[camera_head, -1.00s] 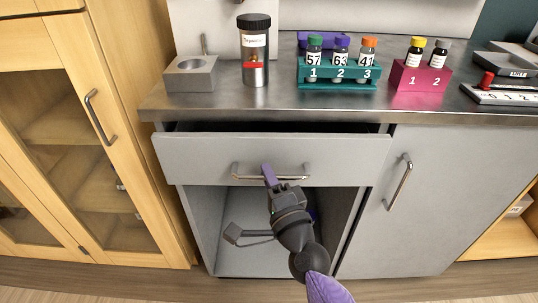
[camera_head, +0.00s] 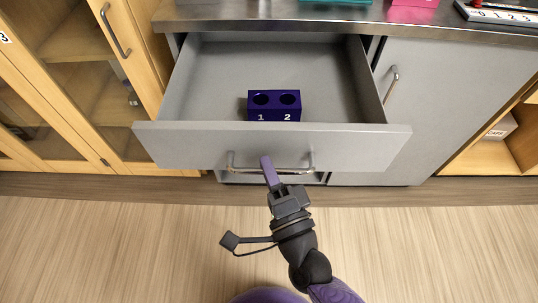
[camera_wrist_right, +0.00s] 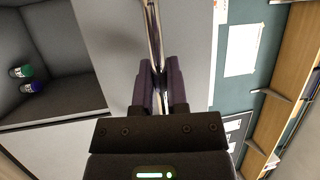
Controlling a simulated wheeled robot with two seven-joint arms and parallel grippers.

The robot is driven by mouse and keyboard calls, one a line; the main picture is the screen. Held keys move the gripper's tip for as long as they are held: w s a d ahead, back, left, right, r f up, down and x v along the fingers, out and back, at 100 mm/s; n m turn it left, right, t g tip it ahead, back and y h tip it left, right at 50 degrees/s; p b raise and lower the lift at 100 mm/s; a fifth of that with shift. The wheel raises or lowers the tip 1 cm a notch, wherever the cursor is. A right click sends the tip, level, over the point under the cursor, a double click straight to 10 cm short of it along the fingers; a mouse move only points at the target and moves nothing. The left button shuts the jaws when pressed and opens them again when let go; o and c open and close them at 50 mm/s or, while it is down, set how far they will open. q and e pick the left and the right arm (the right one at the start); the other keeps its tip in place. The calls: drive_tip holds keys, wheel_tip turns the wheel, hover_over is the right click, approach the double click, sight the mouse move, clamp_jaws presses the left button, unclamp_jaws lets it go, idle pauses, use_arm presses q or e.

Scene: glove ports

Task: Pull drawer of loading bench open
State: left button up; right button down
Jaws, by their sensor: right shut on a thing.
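The grey drawer (camera_head: 195,145) of the loading bench stands well out, and its inside shows from above. A dark blue block with two holes marked 1 and 2 (camera_head: 274,106) sits in it near the front. The metal bar handle (camera_head: 300,171) runs along the drawer front. My right gripper (camera_head: 267,166) is shut on the handle near its middle. The wrist view shows the purple fingers (camera_wrist_right: 158,84) on both sides of the handle bar (camera_wrist_right: 153,30). My left gripper is not in view.
The bench top (camera_head: 230,16) carries a teal rack (camera_head: 335,1) and a magenta rack (camera_head: 414,3) at its edge. A grey cupboard door (camera_head: 445,100) is right of the drawer, a wooden glazed cabinet (camera_head: 75,100) left. The floor (camera_head: 110,240) in front is clear.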

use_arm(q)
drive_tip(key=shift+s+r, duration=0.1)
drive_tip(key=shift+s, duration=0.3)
use_arm(e)
drive_tip(key=shift+s, duration=0.45)
drive_tip(key=c, duration=0.8)
unclamp_jaws()
drive_tip(key=shift+o, duration=0.8)
use_arm(q)
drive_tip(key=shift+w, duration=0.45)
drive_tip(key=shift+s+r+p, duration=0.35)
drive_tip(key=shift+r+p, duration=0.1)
drive_tip(key=shift+p, duration=0.05)
use_arm(e)
drive_tip(key=v, duration=1)
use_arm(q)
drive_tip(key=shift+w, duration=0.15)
